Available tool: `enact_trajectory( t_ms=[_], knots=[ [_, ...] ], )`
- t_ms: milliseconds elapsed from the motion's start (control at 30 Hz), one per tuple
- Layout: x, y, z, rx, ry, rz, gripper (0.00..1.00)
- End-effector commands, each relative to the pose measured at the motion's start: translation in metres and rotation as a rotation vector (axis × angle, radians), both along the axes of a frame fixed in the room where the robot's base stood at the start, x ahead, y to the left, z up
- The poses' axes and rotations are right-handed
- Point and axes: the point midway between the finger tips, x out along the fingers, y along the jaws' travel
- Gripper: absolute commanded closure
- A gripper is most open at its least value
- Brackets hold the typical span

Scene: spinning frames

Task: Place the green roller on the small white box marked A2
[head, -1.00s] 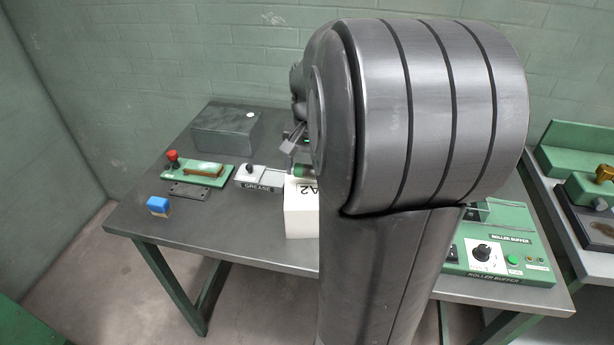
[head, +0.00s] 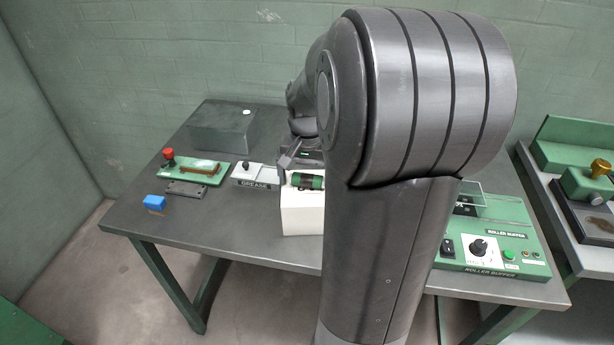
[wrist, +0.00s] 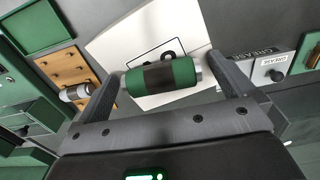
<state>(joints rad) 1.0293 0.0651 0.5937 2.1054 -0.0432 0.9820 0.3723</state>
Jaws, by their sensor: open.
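The green roller (head: 309,181) with a dark middle band lies on its side on top of the small white box (head: 302,220). In the wrist view the roller (wrist: 178,76) lies across the box's white top (wrist: 112,45) and covers part of its black marking, so the label is only partly seen. My gripper (wrist: 165,72) is open, with one finger by each end of the roller. The left finger is close to the roller's end; whether it touches is unclear. In the head view my arm hides the box's right side.
A GREASE unit (head: 255,175), a green fixture with a red knob (head: 200,170), a blue block (head: 155,201) and a grey case (head: 222,127) stand to the left. The ROLLER BUFFER (head: 490,245) is at the right. The table's front left is clear.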

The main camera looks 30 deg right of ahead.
Motion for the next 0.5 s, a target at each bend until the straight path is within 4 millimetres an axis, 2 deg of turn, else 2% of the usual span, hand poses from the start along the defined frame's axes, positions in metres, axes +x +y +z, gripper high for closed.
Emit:
enact_trajectory(
  t_ms=[267, 367, 500],
  knots=[
    [0.000, -0.001, 0.003, -0.001, -0.001, -0.001, 0.01],
    [0.001, -0.001, 0.015, -0.004, -0.002, 0.000, 0.01],
    [0.001, 0.000, 0.044, -0.004, -0.004, 0.000, 0.01]
  ],
)
